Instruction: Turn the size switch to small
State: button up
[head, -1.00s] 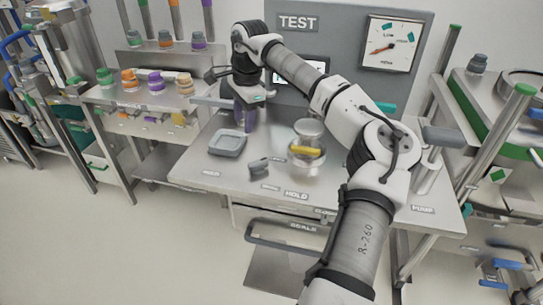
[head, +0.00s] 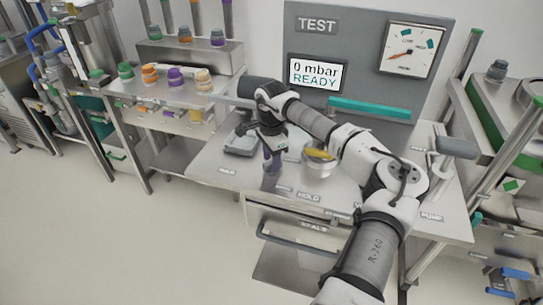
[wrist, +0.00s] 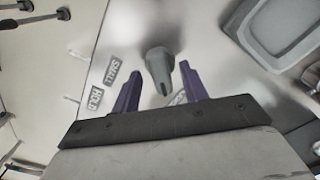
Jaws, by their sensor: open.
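The size switch is a grey knob (wrist: 159,66) with a narrow pointer in the wrist view. It lies just beyond and between my gripper's two purple fingers (wrist: 160,88), which are open and apart. Its pointer end is directed toward the gripper, at a partly hidden label (wrist: 178,98). The SMALL label (wrist: 111,68) is left of the knob, and the HOLD label (wrist: 96,100) is lower left. In the head view my gripper (head: 271,165) points down over the bench and hides the switch. Whether the fingers touch the knob cannot be told.
A grey tray (head: 241,145) is on the bench left of my gripper; it also shows in the wrist view (wrist: 262,45). The panel display (head: 316,73) reads 0 mbar READY. A drawer handle (head: 290,240) juts below the bench.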

jog(key=shift+f, duration=0.3)
grip_shut()
